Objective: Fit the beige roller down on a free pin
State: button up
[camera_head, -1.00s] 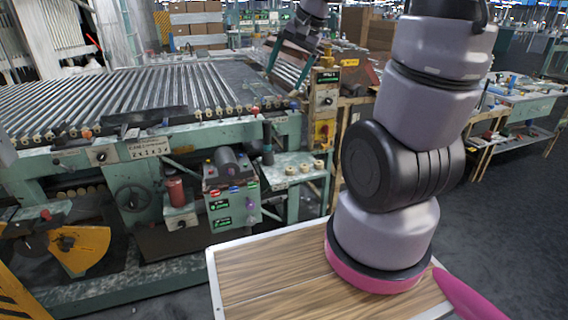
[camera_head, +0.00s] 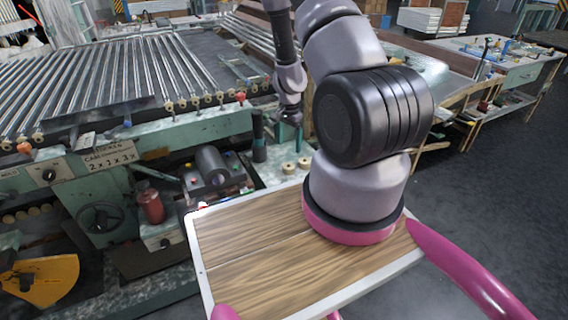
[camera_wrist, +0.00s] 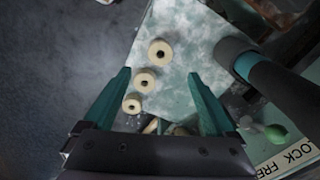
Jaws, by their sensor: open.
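Beige rollers with dark centre holes lie on a pale, worn ledge (camera_wrist: 185,45). In the wrist view one roller (camera_wrist: 161,52) is farthest, a second (camera_wrist: 146,80) lies between my fingers, and a third (camera_wrist: 132,103) is nearer the left finger. More beige shapes below are partly hidden by my gripper body. In the head view two rollers (camera_head: 288,168) (camera_head: 304,163) show on the ledge. My gripper (camera_wrist: 158,75) is open and empty, pointing down above the ledge; it also shows in the head view (camera_head: 290,140). I cannot make out a free pin.
A dark upright cylinder (camera_head: 258,138) stands left of my gripper, on the right in the wrist view (camera_wrist: 270,80). A green knob (camera_wrist: 276,133) sits near it. The roller conveyor (camera_head: 100,75) is at left, with beige rollers along its front rail.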

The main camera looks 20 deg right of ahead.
aim_at(288, 164)
notch_tip(288, 164, down, 11)
jog(key=shift+r, duration=0.1)
grip_shut()
dwell(0.6)
